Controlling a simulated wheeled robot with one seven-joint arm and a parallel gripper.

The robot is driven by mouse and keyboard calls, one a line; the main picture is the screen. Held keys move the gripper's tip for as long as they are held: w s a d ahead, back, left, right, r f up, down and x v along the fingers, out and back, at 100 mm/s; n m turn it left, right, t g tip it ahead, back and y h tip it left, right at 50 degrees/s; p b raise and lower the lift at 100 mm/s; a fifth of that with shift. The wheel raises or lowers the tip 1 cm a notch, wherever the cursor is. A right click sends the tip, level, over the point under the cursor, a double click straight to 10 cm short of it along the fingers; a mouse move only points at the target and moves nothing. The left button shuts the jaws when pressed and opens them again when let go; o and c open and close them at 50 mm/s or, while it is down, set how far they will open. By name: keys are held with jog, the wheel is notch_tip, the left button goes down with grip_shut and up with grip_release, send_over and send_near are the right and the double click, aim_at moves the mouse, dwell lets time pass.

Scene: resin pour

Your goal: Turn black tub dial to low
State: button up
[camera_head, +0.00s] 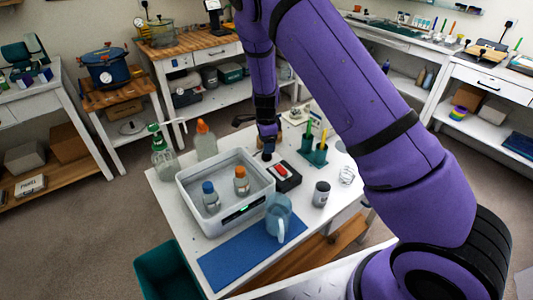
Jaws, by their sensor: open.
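Two bottles, one with a blue cap (210,198) and one with an orange cap (241,181), stand inside. My gripper (267,152) points down just beyond the tub's right back corner, near the black box with a red top (284,177). It is open, small in view, and I see nothing held. My purple arm covers the right middle of the view.
A blue mat (240,255) lies at the table's front, with a clear blue jug (279,216) at its right end. A pump bottle (163,155) and an orange-capped bottle (205,142) stand behind the tub. A dark jar (321,194) and green holder (314,150) stand right.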

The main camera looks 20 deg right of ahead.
aim_at(267, 156)
jog(key=shift+f, duration=2.7)
jog(key=shift+c, duration=0.2)
jog(key=c, duration=0.9)
